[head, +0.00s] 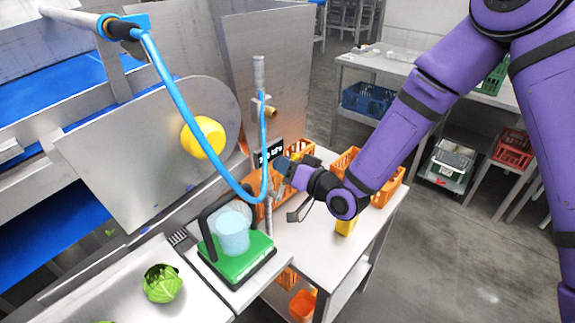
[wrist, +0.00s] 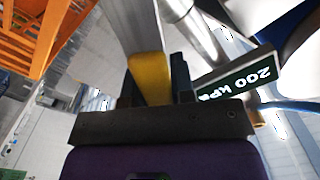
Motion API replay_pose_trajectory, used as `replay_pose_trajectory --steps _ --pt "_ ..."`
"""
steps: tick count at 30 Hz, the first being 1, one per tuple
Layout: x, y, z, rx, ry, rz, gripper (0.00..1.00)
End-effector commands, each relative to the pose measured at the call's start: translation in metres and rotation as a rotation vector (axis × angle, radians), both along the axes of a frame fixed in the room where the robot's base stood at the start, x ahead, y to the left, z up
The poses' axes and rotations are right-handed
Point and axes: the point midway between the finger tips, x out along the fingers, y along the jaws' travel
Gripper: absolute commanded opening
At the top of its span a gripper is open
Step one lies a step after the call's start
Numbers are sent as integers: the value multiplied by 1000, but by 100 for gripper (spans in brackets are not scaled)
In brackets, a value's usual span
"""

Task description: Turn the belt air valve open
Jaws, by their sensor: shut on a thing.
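The air valve's upright metal pipe (head: 259,75) stands behind the green-based unit, with a brass fitting (head: 271,111) and a blue hose (head: 178,92). Its dark display (head: 268,153) is beside my gripper (head: 284,167). In the wrist view the display (wrist: 236,75) reads 200 kPa, upside down. There my gripper (wrist: 153,88) is shut on a yellow handle (wrist: 150,76), which joins a flat metal bar. The handle lies between both fingers. In the head view my gripper and arm hide the handle, so its angle to the pipe is hard to tell.
A green-based unit (head: 259,262) with a clear container stands in front of the pipe. Orange crates (head: 388,188) are on the metal table (head: 318,247) behind my wrist. A lettuce (head: 162,284) lies on the left counter. A yellow knob (head: 203,138) is on a metal disc.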

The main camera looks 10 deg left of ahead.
Motion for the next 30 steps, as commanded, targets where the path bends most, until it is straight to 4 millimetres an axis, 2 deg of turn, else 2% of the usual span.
replay_pose_trajectory --steps 17,18,21,30 --pt "-2 1 1 -20 -30 0 0" --pt "-3 1 1 -20 -29 0 25" --pt "-2 1 1 -20 -29 0 48" --pt "-4 2 2 -17 -31 4 49"
